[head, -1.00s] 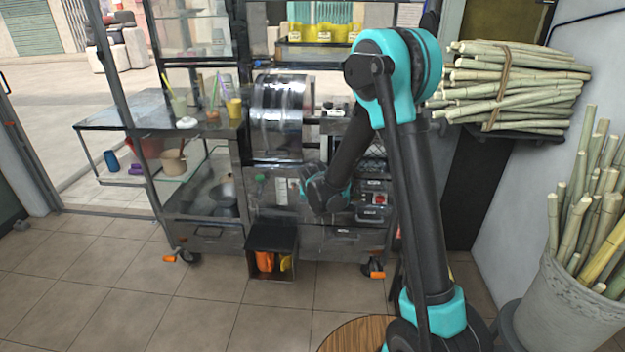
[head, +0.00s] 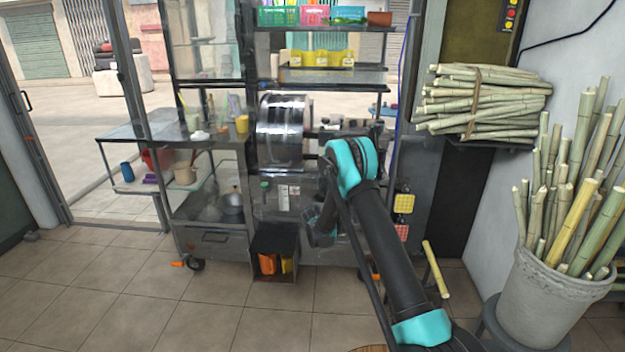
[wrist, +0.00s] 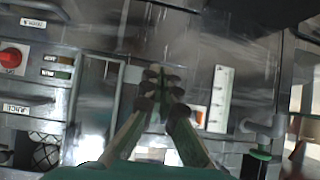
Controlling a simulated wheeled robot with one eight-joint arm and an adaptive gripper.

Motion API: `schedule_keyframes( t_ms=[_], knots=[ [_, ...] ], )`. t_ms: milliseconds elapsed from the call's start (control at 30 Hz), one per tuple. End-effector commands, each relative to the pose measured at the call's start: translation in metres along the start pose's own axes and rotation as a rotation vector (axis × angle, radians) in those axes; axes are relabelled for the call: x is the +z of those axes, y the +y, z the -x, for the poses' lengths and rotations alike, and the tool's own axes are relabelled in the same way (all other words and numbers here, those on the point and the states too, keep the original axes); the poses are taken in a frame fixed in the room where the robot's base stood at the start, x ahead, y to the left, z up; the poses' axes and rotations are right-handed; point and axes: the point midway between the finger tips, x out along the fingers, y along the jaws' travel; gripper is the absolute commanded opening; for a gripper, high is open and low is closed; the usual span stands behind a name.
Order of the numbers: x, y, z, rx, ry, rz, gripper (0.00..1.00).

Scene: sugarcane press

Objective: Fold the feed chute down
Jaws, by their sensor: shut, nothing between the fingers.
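The sugarcane press stands ahead in the head view as a steel cabinet with a large shiny drum (head: 284,130) and dark machinery (head: 350,128) to the drum's right. I cannot pick out the feed chute with certainty; my arm covers part of the press front. My gripper (wrist: 162,88) is shut and empty in the wrist view, with its fingertips together in front of the steel cabinet face. I cannot tell whether the tips touch it. In the head view, the end of my arm is low before the press, and the fingers are not clear there.
A red button (wrist: 12,58) and a white gauge strip (wrist: 220,98) flank the gripper. A black bin (head: 275,240) stands before the press. Bundled cane (head: 485,102) and a cane-filled pot (head: 552,300) are at right. The floor at front left is clear.

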Motion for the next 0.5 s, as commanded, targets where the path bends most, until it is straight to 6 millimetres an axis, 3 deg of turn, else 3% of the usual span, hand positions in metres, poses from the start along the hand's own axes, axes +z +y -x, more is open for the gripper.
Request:
schedule_keyframes(
  t_ms=[200,500],
  knots=[
    [-0.006,0.001,-0.037,-0.001,-0.001,0.0,0.0],
    [-0.012,0.002,-0.06,0.0,-0.001,0.001,0.0]
  ],
)
